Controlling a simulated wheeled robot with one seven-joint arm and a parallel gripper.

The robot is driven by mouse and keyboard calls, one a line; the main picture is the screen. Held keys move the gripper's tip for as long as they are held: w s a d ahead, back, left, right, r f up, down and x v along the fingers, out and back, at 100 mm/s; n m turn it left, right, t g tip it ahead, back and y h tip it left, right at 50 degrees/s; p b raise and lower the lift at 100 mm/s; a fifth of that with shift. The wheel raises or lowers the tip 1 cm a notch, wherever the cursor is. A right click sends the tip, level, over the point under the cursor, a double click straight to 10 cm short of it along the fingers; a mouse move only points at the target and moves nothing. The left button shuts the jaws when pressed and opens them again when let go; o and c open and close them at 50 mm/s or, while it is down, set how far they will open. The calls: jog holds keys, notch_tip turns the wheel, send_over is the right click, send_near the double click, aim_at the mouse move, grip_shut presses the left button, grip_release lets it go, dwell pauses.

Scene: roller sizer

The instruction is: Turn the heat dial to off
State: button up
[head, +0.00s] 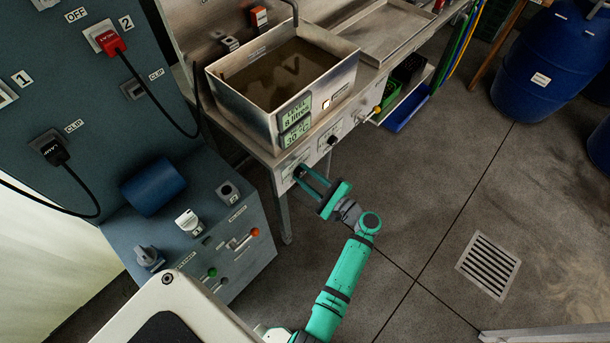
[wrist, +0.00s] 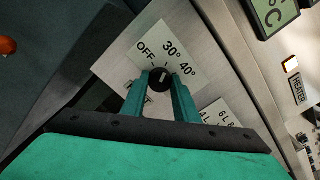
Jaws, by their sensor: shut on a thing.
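The heat dial (wrist: 161,78) is a small black round knob with a white pointer line, on a pale label plate (wrist: 178,52) marked OFF, 30° and 40°. Its pointer runs up the picture, roughly toward 30° and to the right of the OFF mark. My gripper (wrist: 161,88) has its two green fingers shut on the dial, one on each side. The lower part of the label is partly hidden behind the fingers. In the head view my gripper (head: 301,175) reaches the front panel below the metal tank (head: 240,100), and its fingers largely hide the dial.
Another black knob (head: 332,140) and an orange-tipped lever (head: 374,112) sit farther right on the panel. Green displays (head: 296,121) read 8 litres and 30 °C. A HEATER light (wrist: 291,65) glows. A blue-grey control cabinet (head: 215,225) stands left. Open floor lies right.

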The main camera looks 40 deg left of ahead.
jog(key=n, duration=0.5)
jog(key=shift+n, duration=2.4)
jog(key=o, duration=1.1)
jog(key=shift+c, duration=0.2)
jog(key=d, duration=1.1)
jog(key=shift+s, duration=0.45)
